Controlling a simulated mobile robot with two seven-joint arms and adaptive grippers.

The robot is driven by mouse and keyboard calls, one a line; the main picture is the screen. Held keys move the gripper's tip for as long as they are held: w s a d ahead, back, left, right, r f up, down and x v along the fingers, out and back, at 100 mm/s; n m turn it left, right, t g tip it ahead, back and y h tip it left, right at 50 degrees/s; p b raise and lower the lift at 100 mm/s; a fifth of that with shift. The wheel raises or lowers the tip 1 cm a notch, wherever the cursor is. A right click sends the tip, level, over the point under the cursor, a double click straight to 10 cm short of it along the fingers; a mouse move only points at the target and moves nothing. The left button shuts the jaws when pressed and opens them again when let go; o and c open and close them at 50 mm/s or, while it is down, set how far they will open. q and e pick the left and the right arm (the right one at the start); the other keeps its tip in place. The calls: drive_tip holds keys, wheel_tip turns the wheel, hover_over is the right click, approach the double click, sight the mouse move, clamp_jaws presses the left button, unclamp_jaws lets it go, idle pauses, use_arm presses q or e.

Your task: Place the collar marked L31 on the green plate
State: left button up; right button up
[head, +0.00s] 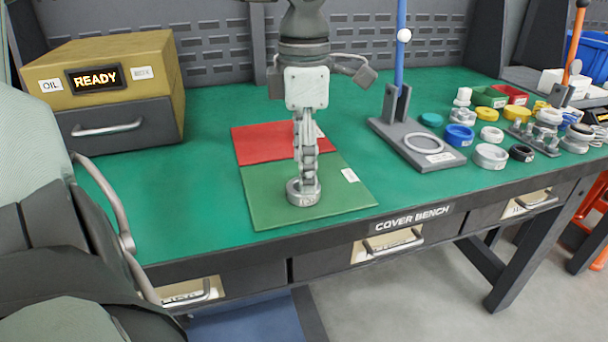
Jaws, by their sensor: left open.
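A grey metal collar (303,194) lies flat on the green plate (270,212), near its middle. A small mark shows on its front, too small to read surely. My left gripper (309,176) comes down from the top of the head view, upright over the collar. Its fingertips reach to the collar's ring, and the fingers line up one behind the other, so the gap between them is hidden. The jaws are open. Whether a finger still touches the ring cannot be told. My right gripper is out of view.
A red plate (262,142) adjoins the green one behind. A yellow oil box (105,85) reading READY stands back left. A grey stand (418,146) with a blue post and a ring is to the right. Several rings, caps and trays crowd the right end. The bench's left middle is clear.

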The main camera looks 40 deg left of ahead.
use_arm(q)
wheel_tip(320, 180, up, 9)
idle(0.5)
